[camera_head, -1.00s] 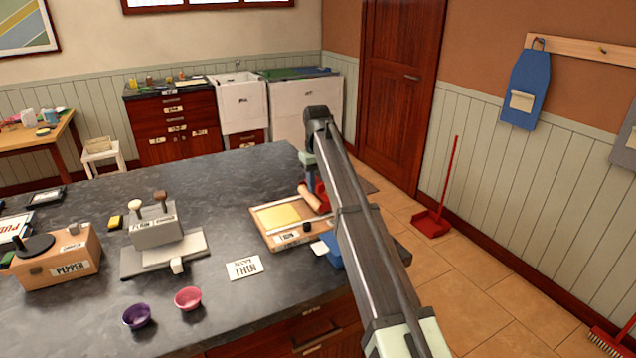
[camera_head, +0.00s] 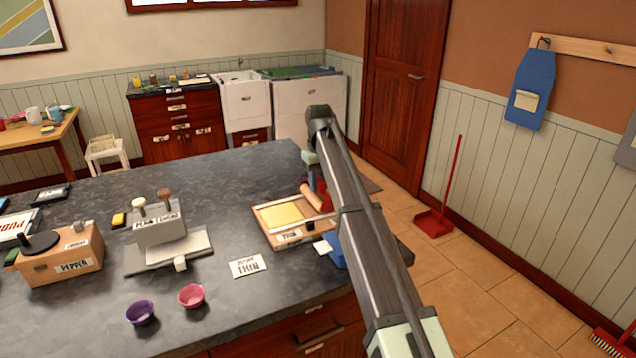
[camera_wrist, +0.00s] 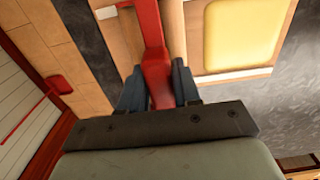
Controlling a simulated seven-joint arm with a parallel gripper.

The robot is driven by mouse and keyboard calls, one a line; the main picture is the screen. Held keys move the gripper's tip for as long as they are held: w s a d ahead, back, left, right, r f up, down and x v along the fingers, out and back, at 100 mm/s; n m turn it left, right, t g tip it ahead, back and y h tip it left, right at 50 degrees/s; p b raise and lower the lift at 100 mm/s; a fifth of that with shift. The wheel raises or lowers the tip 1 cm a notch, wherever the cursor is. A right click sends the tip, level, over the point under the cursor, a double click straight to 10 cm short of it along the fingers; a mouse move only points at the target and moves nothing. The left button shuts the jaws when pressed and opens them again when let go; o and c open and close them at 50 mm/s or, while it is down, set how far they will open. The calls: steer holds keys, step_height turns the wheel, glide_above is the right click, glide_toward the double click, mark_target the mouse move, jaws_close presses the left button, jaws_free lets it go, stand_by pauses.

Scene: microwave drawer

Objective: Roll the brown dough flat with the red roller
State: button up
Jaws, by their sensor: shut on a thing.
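The red roller (camera_head: 311,195) has a pale wooden cylinder and a red handle. In the head view it is at the right end of the wooden board (camera_head: 263,222), partly hidden behind my arm. My gripper (camera_wrist: 160,82) is shut on the red handle (camera_wrist: 153,45) in the wrist view; the head view mostly hides its fingers. A flat yellow slab (camera_head: 283,214) lies on the board left of the roller. It also shows in the wrist view (camera_wrist: 242,35), right of the handle. I see no clearly brown dough; this slab looks yellow.
A "THIN" card (camera_head: 248,266) lies in front of the board. A blue item (camera_head: 334,250) sits by the board's front right corner. A grey press (camera_head: 160,232), a pepper box (camera_head: 62,263) and purple (camera_head: 140,313) and pink (camera_head: 191,296) bowls stand left. The counter behind the board is clear.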

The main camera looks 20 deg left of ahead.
steer(key=shift+w+d+f, duration=0.1)
steer(key=shift+w+d, duration=0.6)
stand_by(0.6)
steer(key=shift+s+a+f, duration=0.15)
steer(key=shift+s+a, duration=0.7)
steer(key=shift+s, duration=0.05)
stand_by(1.0)
steer(key=shift+w+d+f, duration=0.1)
steer(key=shift+w+d, duration=0.75)
steer(key=shift+w, duration=0.05)
stand_by(1.0)
steer(key=shift+s+a, duration=1.45)
stand_by(1.5)
